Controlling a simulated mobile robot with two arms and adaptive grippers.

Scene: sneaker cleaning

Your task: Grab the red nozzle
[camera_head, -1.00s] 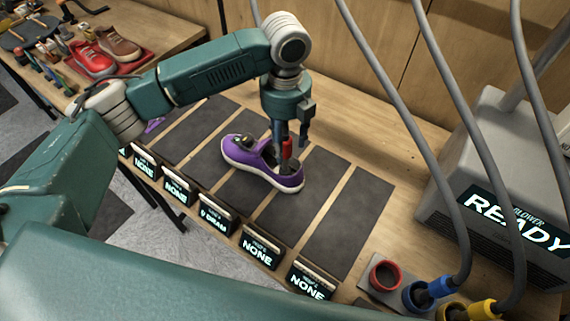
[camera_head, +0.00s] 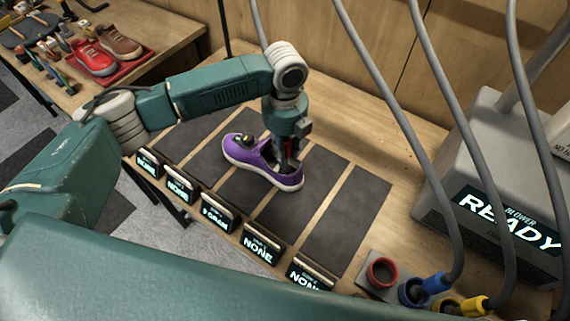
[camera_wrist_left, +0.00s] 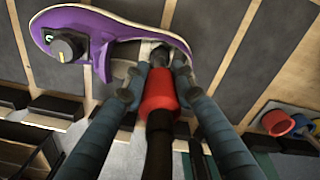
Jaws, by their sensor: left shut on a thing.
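The red nozzle (camera_wrist_left: 158,92) shows in the left wrist view between the two fingers of my left gripper (camera_wrist_left: 155,85), which is shut on it. Its dark tip points toward the opening of a purple sneaker (camera_wrist_left: 100,30). In the head view my left gripper (camera_head: 284,155) points down at the opening of the purple sneaker (camera_head: 248,158); the fingers hide most of the nozzle there. The sneaker lies on the dark mats, with a small dark device (camera_head: 243,141) on it. I do not see my right gripper.
Several small display signs (camera_head: 262,248) line the table's front edge. A holder at the lower right has an empty red-rimmed socket (camera_head: 382,273), with a blue nozzle (camera_head: 436,284) and a yellow nozzle (camera_head: 474,305) beside it. Hoses hang in front of the grey blower (camera_head: 500,190).

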